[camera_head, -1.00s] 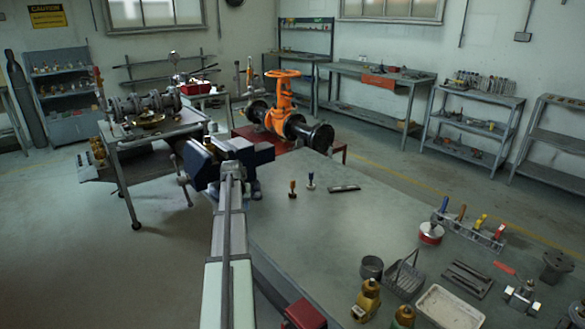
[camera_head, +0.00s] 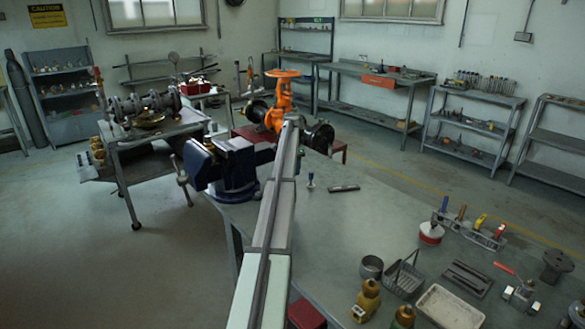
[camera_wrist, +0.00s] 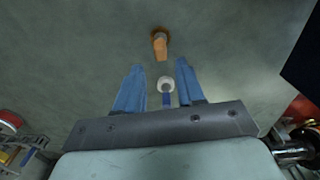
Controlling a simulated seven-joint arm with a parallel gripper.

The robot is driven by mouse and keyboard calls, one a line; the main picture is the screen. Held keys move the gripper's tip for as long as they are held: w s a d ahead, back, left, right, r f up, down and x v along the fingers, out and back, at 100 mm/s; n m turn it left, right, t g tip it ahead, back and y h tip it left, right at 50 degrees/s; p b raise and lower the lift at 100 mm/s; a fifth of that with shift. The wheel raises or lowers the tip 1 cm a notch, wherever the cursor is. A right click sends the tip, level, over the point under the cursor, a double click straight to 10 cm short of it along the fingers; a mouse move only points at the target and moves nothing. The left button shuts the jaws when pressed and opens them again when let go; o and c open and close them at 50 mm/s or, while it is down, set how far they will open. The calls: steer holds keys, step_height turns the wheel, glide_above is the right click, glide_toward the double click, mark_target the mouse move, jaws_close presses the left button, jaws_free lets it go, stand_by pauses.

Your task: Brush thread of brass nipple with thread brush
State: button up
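Two small handled tools stand on the workbench. I cannot tell which is the thread brush. My gripper (camera_wrist: 157,74) is open over the bench, hidden in the head view.
A dark flat bar (camera_head: 344,188) lies right of the handled tools. A tool rack (camera_head: 470,231), red tin (camera_head: 431,233), wire basket (camera_head: 403,279) and pale tray (camera_head: 450,308) occupy the bench's right. The orange valve (camera_head: 284,100) stands behind.

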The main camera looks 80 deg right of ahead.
steer(key=shift+f, duration=3.3)
steer(key=shift+c, duration=0.4)
jaws_close()
steer(key=shift+r, duration=0.2)
steer(key=shift+r, duration=2.3)
